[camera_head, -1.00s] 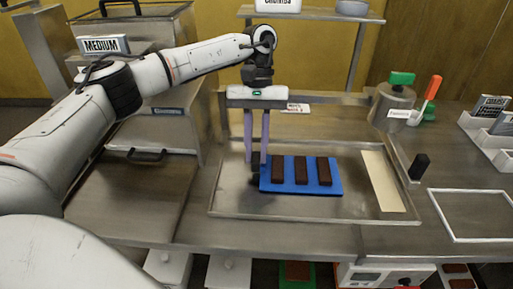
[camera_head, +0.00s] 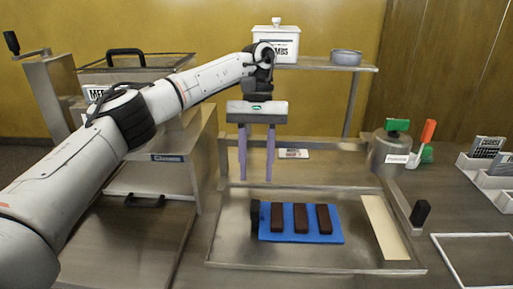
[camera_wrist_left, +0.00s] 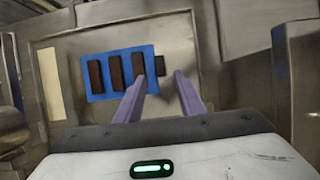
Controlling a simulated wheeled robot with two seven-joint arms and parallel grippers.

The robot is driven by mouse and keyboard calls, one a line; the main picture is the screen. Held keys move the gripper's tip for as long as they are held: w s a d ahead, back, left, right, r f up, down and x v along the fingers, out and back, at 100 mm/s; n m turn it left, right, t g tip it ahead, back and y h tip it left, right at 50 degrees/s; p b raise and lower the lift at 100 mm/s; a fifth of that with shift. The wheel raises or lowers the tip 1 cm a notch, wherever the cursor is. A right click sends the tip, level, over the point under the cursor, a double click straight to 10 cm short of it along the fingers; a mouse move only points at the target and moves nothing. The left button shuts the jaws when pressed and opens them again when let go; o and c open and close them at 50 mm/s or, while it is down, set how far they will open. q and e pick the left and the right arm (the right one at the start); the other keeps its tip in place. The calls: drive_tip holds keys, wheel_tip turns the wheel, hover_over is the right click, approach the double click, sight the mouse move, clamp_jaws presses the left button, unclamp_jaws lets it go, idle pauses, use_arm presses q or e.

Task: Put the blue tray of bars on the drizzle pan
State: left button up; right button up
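The blue tray (camera_head: 332,230) carries three dark brown bars (camera_head: 301,218) and lies flat inside the shallow metal drizzle pan (camera_head: 232,222). A dark block-like handle (camera_head: 255,214) stands at the tray's left end. My left gripper (camera_head: 256,177) hangs above and behind that handle, its two purple fingers apart with nothing between them. In the left wrist view the tray (camera_wrist_left: 120,96) and its handle (camera_wrist_left: 160,69) show beyond the open fingers (camera_wrist_left: 158,78), apart from them. My right gripper is not in view.
A cream strip (camera_head: 385,228) lies at the pan's right side, with a black knob (camera_head: 420,213) just beyond. A metal pot (camera_head: 392,155) with a green part stands behind right. A shelf (camera_head: 325,66) holds a white tub (camera_head: 277,44) and a round tin (camera_head: 346,57).

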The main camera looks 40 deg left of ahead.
use_arm(q)
drive_tip(key=p+v, duration=0.2)
drive_tip(key=v, duration=0.3)
drive_tip(key=shift+r, duration=0.1)
idle(2.4)
